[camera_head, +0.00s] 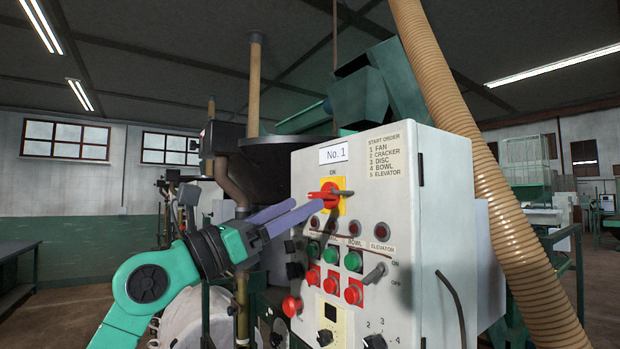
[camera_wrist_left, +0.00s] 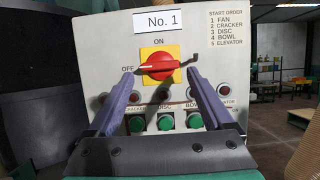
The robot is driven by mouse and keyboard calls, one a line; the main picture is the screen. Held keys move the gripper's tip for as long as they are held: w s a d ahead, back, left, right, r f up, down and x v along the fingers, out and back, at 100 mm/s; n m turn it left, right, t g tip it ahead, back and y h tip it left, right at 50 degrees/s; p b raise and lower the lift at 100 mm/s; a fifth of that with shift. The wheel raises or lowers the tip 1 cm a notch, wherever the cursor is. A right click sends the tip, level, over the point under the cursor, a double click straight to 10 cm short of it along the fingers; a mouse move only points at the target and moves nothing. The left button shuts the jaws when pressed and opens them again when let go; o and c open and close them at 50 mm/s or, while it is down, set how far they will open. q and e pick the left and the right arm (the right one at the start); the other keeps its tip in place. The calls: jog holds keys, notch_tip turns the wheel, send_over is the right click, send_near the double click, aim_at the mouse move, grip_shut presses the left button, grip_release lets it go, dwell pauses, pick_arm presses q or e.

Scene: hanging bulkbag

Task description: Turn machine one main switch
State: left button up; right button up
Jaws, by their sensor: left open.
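The main switch is a red rotary knob (camera_head: 329,194) on a yellow plate, below the "No. 1" label (camera_head: 339,154) on the white control panel. In the left wrist view, the red knob (camera_wrist_left: 160,67) lies horizontal, with its white mark pointing left toward OFF; ON is printed above it. My left gripper (camera_head: 308,204) is open, its purple fingers pointing at the panel near the knob. In the left wrist view, the fingertips (camera_wrist_left: 160,77) are apart at either side of and slightly below the knob. Contact cannot be told. My right gripper is not in view.
Below the switch are indicator lamps, green buttons (camera_head: 353,261), red buttons (camera_head: 353,294) and a lever (camera_head: 374,273). A red mushroom button (camera_head: 292,306) sticks out at the panel's lower left. A ribbed hose (camera_head: 480,170) runs down to the right of the panel.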

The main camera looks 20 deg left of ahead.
aim_at(316, 195)
pick_arm(q)
jog(key=p+x, duration=0.1)
jog(key=x, duration=0.2)
jog(key=shift+r, duration=0.15)
jog(key=shift+w+d, duration=0.15)
jog(key=shift+w, duration=0.15)
jog(key=shift+s, duration=0.1)
jog(key=c, duration=1.1)
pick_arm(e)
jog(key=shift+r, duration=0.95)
